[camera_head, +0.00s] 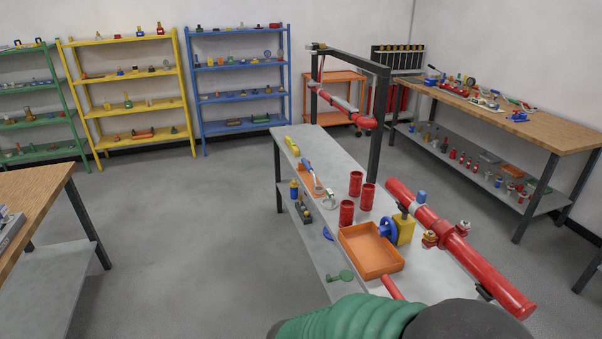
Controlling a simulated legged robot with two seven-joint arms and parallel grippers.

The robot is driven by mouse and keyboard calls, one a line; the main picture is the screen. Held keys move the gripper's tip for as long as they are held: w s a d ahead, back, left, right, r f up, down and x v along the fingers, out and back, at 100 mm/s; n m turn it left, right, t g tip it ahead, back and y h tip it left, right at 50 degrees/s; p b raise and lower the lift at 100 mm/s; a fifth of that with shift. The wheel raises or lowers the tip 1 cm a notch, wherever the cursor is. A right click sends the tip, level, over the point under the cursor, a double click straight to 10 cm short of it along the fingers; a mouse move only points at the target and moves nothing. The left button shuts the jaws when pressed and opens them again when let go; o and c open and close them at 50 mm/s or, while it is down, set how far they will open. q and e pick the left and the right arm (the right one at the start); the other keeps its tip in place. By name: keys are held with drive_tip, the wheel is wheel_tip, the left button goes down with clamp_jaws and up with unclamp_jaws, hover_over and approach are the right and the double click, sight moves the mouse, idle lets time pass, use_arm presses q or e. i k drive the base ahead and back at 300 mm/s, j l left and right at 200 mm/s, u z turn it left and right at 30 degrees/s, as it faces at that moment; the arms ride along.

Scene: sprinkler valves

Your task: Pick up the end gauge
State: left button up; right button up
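I cannot single out the end gauge for certain. A grey workbench (320,250) in the middle carries small fittings and tools. A long red pipe (455,245) with valve fittings lies along its right side. A small round pale part (329,200) lies near the red cylinders, but it is too small to identify. A blue wheel (388,229) stands against a yellow block (405,230) beside the pipe. Neither of my grippers is in view.
An orange tray (391,268) lies at the bench's near end. Red cylinders (346,213) stand behind it. A dark frame (378,130) holds another red pipe (343,107). A wooden-topped bench (530,125) is at right, shelves (130,90) behind. Floor is open at left.

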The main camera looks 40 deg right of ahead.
sight(329, 192)
drive_tip(key=i+l+z, duration=0.1)
drive_tip(key=i+z, duration=0.3)
drive_tip(key=i, duration=0.45)
drive_tip(key=i+j+z, duration=0.1)
drive_tip(key=i+z, duration=0.3)
drive_tip(key=i, duration=0.4)
drive_tip(key=i+l+z, duration=0.35)
drive_tip(key=i, duration=0.35)
drive_tip(key=i+z, duration=0.35)
drive_tip(key=i, duration=0.35)
